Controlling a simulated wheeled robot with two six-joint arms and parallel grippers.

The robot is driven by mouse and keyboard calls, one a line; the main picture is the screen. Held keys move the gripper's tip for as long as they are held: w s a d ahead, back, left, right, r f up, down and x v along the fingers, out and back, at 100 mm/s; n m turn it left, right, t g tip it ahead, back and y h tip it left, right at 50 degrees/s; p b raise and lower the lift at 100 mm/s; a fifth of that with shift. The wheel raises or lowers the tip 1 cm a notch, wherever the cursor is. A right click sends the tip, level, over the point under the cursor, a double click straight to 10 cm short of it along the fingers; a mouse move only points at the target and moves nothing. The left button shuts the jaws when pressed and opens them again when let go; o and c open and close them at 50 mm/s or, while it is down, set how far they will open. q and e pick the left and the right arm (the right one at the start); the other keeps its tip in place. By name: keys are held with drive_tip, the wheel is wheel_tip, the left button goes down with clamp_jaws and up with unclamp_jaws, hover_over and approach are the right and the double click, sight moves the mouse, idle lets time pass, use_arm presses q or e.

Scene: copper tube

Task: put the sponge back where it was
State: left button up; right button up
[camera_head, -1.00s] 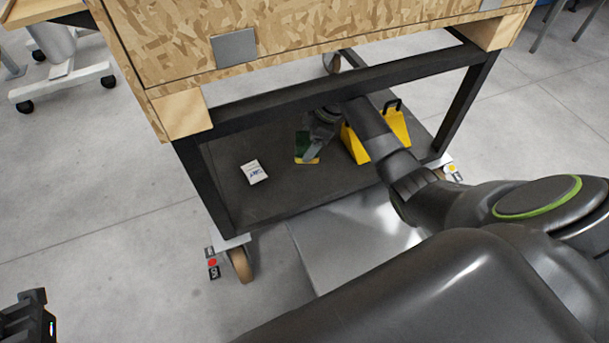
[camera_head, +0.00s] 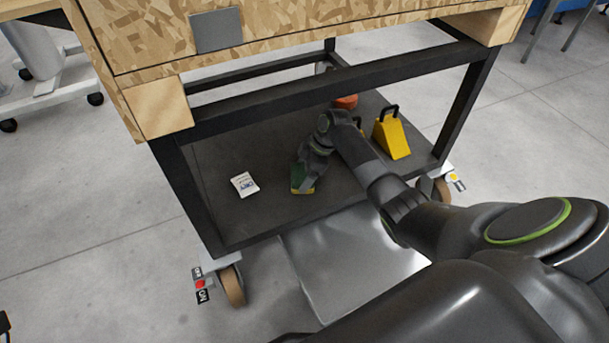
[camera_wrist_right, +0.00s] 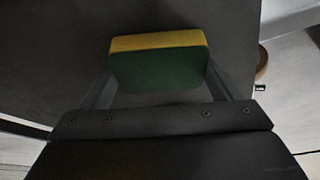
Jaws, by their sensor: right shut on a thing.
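The sponge, green with a yellow side, shows in the head view (camera_head: 299,179) at the end of my right arm, over the dark lower shelf (camera_head: 265,215) of the cart. In the right wrist view the sponge (camera_wrist_right: 158,64) sits between the two fingers of my right gripper (camera_head: 304,174), which is shut on it. Whether the sponge touches the shelf or is just above it, I cannot tell. My left gripper is not clearly in view.
A small white packet (camera_head: 244,185) lies on the shelf left of the sponge. A yellow wedge with a black handle (camera_head: 391,137) stands at the right, with an orange-red object (camera_head: 346,101) behind. The dark cart frame (camera_head: 330,88) and wooden top (camera_head: 290,35) are above the shelf.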

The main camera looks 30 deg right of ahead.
drive_tip(key=shift+r, duration=0.1)
drive_tip(key=shift+f, duration=0.2)
drive_tip(key=o, duration=0.8)
drive_tip(key=shift+r, duration=0.1)
